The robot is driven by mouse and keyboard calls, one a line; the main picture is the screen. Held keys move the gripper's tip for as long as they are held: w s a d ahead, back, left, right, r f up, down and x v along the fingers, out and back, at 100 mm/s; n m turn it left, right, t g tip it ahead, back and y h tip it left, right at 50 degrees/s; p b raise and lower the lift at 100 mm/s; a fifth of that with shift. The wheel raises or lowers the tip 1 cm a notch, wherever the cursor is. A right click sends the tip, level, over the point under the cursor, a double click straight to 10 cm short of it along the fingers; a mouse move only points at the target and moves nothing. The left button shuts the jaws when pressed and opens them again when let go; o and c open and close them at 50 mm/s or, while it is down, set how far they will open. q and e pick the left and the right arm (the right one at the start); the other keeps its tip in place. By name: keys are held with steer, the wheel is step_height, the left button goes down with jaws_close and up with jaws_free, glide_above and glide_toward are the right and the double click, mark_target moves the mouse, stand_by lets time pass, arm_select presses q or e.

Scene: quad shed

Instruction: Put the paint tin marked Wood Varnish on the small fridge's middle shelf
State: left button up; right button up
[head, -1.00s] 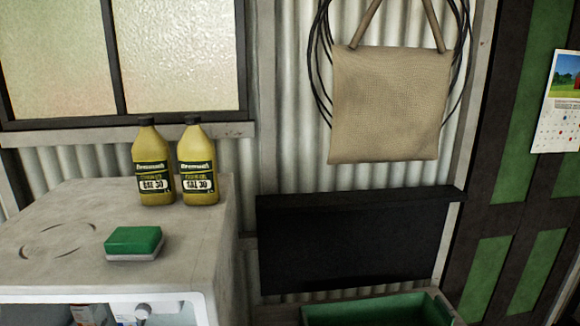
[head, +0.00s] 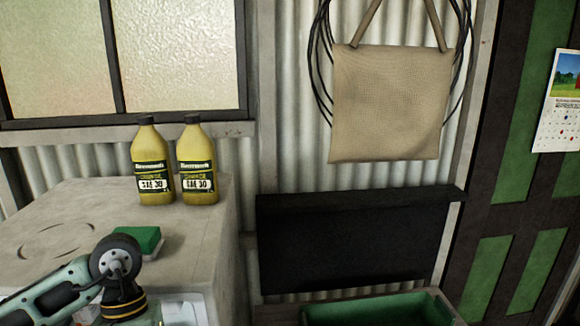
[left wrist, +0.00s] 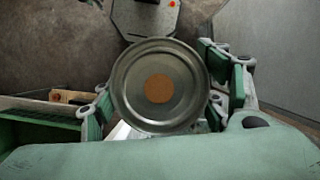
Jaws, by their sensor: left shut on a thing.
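In the left wrist view my left gripper (left wrist: 160,92) is shut on a round metal tin (left wrist: 158,62), with fingers on both sides of it. I see its grey rimmed end with a brown disc in the middle. No label shows, so I cannot read its marking. The small fridge (head: 205,235) stands at the lower left of the head view, its pale worn top visible. My left arm covers most of its front opening, and its shelves are hidden. The left fingers and tin are out of the head view. My right gripper is in neither view.
Two yellow oil bottles (head: 152,165) and a green sponge (head: 136,240) stand on the fridge top; my arm partly covers the sponge. A green crate (head: 380,312) sits right of the fridge, below a black panel (head: 350,245). A cloth bag (head: 390,105) hangs above.

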arm_select(q)
steer(key=d+m, duration=0.1)
steer(key=d, duration=0.1)
steer(key=d+f+m+y, duration=0.1)
steer(key=m, duration=0.1)
steer(key=shift+d+f+m, duration=0.2)
steer(key=shift+d+m, duration=0.1)
steer(key=shift+d, duration=0.05)
step_height(320, 180, down, 10)
steer(key=b, duration=1)
steer(key=shift+a, duration=0.15)
